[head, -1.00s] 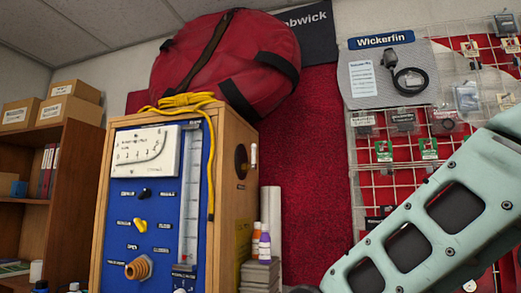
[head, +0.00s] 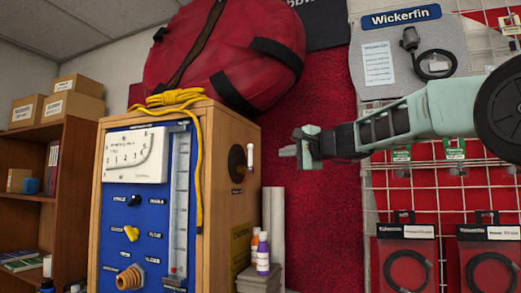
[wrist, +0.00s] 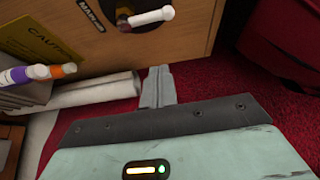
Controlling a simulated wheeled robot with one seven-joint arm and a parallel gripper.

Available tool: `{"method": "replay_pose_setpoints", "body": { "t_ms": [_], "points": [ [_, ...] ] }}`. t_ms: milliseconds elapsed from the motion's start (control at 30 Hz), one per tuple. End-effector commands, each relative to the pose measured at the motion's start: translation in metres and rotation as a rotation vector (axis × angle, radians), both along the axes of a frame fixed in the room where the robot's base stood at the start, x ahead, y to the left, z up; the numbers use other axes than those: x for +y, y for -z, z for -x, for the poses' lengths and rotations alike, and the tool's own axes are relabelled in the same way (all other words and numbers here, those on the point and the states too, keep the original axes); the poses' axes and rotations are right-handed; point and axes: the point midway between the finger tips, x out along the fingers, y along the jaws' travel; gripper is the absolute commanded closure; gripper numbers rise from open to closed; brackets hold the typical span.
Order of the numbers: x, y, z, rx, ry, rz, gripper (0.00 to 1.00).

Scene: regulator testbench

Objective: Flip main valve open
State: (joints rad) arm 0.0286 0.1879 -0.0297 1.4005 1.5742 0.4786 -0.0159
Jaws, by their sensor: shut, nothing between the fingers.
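The main valve is a black disc (head: 237,164) with a white lever handle (head: 250,157), on the right side of a wooden cabinet (head: 222,130). The handle stands upright in the head view. In the wrist view the white handle (wrist: 150,17) lies across the black disc at the top, beside a label partly reading "MAIN". My gripper (head: 284,152) is right of the valve at about the handle's height in the head view, apart from it. Its fingers (wrist: 159,72) are shut and empty in the wrist view, below the handle.
A yellow rope (head: 197,150) hangs over the cabinet's front corner. A red bag (head: 230,50) sits on top. Pegboard goods (head: 405,255) hang at right.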

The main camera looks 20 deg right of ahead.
Motion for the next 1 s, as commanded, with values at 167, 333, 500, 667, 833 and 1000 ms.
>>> {"method": "replay_pose_setpoints", "body": {
  "t_ms": [167, 333, 500, 667, 833, 1000],
  "points": [
    [-0.007, -0.008, -0.002, -0.013, 0.014, -0.018, 1.00],
    [-0.006, -0.008, -0.002, -0.012, 0.013, -0.017, 1.00],
    [-0.004, -0.009, -0.006, -0.011, 0.011, -0.017, 1.00],
    [0.005, -0.010, -0.025, -0.009, 0.009, -0.017, 1.00],
    [0.018, -0.012, -0.056, -0.008, 0.010, -0.017, 1.00],
    [0.030, -0.011, -0.082, -0.008, 0.010, -0.016, 1.00]
  ]
}}
